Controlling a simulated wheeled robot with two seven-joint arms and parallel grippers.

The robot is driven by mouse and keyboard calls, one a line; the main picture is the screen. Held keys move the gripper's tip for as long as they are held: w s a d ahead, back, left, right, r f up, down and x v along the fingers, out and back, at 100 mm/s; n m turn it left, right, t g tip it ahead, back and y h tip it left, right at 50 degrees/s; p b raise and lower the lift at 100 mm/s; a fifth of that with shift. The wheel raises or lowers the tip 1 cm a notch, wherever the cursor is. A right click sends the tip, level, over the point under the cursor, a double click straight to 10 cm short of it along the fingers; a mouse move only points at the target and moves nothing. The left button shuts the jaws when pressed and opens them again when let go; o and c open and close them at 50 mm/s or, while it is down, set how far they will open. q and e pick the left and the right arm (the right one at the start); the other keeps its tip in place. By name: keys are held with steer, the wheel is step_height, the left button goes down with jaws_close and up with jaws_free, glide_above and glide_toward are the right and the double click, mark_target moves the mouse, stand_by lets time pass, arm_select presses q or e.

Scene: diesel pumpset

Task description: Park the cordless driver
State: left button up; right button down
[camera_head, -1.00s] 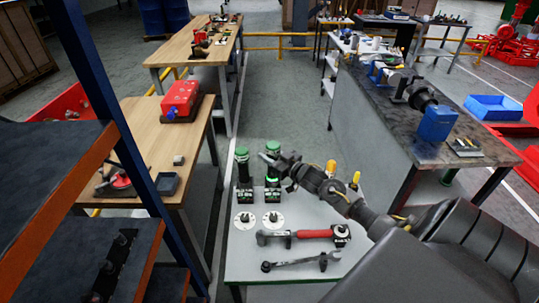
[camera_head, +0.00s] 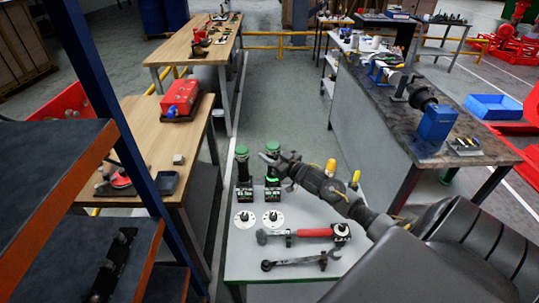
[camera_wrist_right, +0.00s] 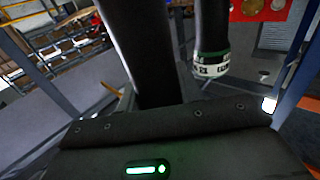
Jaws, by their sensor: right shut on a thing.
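Two upright green-topped black tools with white-marked bases stand side by side at the back left of the grey table: a left one (camera_head: 242,168) and a right one (camera_head: 272,149). The right one appears to be the cordless driver. My right gripper (camera_head: 271,158) reaches in from the right and is shut at its upper part; the fingers partly hide it. A bright green band shows below the gripper. In the right wrist view a dark shaft (camera_wrist_right: 145,50) rises close in front, beside a black cylinder with a green and white band (camera_wrist_right: 210,60). My left gripper is out of view.
On the grey table (camera_head: 240,262) are two white discs (camera_head: 258,218), a red-handled tool (camera_head: 308,233), a wrench (camera_head: 300,261) and yellow-topped items (camera_head: 331,167). A dark shelf rack (camera_head: 75,215) stands close at left. A workbench (camera_head: 455,125) stands at right.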

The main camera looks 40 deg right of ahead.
steer(key=shift+f+b, duration=0.5)
steer(key=shift+f, duration=0.1)
steer(key=c, duration=0.9)
jaws_free()
steer(key=shift+o, duration=0.2)
steer(key=shift+s+f, duration=0.1)
steer(key=shift+f, duration=0.05)
steer(key=s+d+b, duration=0.1)
steer(key=s+b, duration=0.1)
steer(key=s, duration=0.8)
steer(key=shift+s+d, duration=0.25)
steer(key=shift+d, duration=0.15)
